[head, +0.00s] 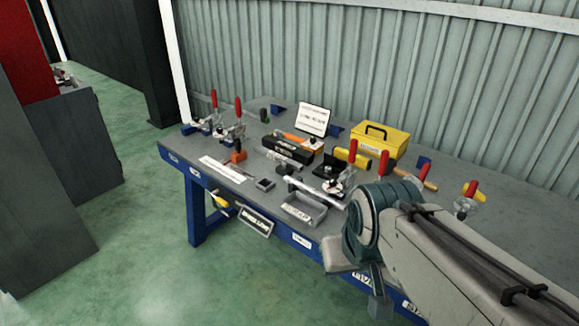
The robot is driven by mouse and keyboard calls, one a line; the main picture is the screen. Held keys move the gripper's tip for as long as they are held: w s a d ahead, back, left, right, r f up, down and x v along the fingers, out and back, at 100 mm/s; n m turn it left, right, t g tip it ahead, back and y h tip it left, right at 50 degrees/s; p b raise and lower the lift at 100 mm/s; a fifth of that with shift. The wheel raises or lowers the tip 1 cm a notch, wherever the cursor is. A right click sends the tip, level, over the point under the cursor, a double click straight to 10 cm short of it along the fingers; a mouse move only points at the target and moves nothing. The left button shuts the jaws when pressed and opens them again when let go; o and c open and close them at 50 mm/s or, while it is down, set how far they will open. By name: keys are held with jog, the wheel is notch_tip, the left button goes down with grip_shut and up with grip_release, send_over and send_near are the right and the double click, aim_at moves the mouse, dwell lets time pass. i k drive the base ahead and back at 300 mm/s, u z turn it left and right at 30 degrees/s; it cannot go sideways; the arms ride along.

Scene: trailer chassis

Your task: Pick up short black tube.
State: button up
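A small, dark, square piece (265,184) lies near the front edge of the workbench. It may be a short section of black tube, but it is too small to be sure. A small dark upright cylinder (264,115) stands at the back left of the bench and could also be a short black tube. Neither is held, as far as this view shows. My arm comes in from the lower right, over the bench's front edge. My gripper cannot be made out; it is hidden behind my arm or out of frame.
The workbench (450,205) holds red-handled clamps (230,128), a black tool case (288,150), a yellow toolbox (380,138), a sign (314,118) and a grey bracket (304,210). A corrugated wall (400,60) stands behind. Green floor (150,230) is clear at left.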

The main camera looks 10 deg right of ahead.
aim_at(303, 157)
jog(key=u, duration=1.15)
jog(key=i, duration=1.45)
jog(key=z, duration=0.7)
jog(key=i, duration=1)
jog(key=z, duration=0.9)
